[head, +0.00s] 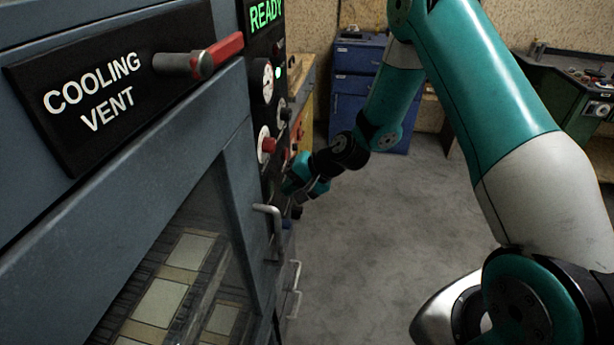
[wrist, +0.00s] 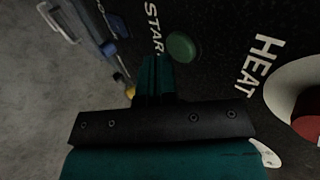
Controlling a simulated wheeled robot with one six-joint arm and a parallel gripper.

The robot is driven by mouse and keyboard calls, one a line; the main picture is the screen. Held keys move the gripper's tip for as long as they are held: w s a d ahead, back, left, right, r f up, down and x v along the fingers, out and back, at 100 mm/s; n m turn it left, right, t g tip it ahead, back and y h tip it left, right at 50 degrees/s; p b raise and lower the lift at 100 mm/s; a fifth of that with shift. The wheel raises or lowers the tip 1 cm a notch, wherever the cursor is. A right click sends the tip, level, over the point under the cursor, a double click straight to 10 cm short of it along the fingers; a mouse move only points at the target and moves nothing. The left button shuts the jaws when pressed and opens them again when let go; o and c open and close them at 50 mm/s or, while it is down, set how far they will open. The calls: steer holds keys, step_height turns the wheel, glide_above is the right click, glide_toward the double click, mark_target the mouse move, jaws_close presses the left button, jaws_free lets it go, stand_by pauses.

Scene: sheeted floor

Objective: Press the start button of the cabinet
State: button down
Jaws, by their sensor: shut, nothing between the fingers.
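The cabinet (head: 120,225) fills the left of the head view, with a black control panel (head: 262,105) on its right edge and a green READY display (head: 266,13). In the wrist view the green start button (wrist: 182,46) sits beside a partly hidden label starting "STAR" (wrist: 152,22). My gripper (wrist: 157,62) is shut and empty, its fingertips just left of and below the button in the picture. I cannot tell how far they are from the panel. In the head view my gripper (head: 303,188) is low beside the panel, and the button is hidden.
A HEAT label (wrist: 258,65) and a red knob on a white dial (wrist: 306,112) lie right of the button. A blue part (wrist: 109,48) and a yellow part (wrist: 130,91) are to the left. A red vent lever (head: 215,55) and door handle (head: 272,220) project. Floor (head: 370,230) is clear.

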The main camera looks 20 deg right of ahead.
steer(key=shift+w+a, duration=0.55)
steer(key=shift+a, duration=0.2)
steer(key=shift+w+a+f, duration=0.1)
steer(key=shift+w+a, duration=0.15)
steer(key=shift+a, duration=0.1)
steer(key=shift+w+a, duration=0.25)
steer(key=shift+a, duration=0.05)
steer(key=shift+r, duration=0.2)
steer(key=b, duration=0.3)
glide_toward(272, 187)
steer(key=s+d, duration=0.3)
steer(key=d, duration=0.1)
steer(key=shift+d+r, duration=0.2)
steer(key=shift+r, duration=0.15)
